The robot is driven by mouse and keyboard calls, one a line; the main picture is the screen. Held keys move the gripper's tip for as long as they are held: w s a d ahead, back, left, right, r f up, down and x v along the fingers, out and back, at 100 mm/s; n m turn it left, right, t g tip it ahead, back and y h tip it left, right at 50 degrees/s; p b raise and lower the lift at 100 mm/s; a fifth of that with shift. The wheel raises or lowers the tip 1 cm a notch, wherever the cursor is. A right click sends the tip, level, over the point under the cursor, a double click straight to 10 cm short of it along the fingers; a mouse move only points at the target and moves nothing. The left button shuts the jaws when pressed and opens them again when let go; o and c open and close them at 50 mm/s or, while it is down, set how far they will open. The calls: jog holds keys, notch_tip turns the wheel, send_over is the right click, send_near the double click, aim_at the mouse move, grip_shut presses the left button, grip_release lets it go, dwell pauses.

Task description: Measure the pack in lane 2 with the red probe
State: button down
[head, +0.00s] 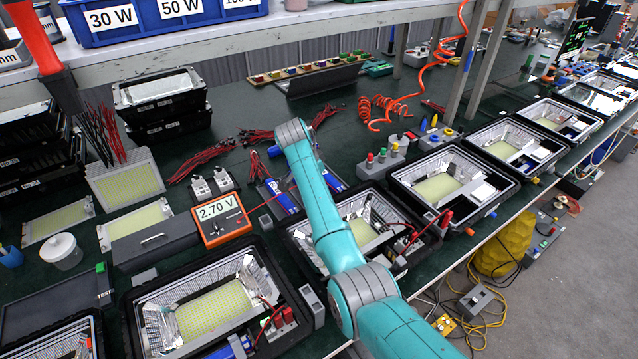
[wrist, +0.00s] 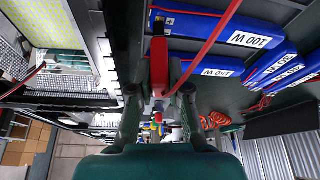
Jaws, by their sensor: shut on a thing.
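My gripper (wrist: 158,92) is shut on the red probe (wrist: 158,62), which stands between its two dark fingers in the wrist view. A red lead runs from the probe's side across the view. In the head view, blue packs (head: 279,196) show on both sides of my teal arm, which hides my gripper and the probe. The orange meter (head: 221,214) reads 2.70 V. Lane numbers are not legible, and I cannot tell whether the probe tip touches a pack.
Open floodlight housings (head: 437,186) line the bench's front edge. A grey block with coloured buttons (head: 381,161) stands right of my arm. Red wire bundles (head: 203,160) and a coiled orange hose (head: 381,110) lie behind. A shelf with blue bins (head: 160,18) overhangs the back.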

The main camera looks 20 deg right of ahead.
jog(key=shift+r, duration=3.45)
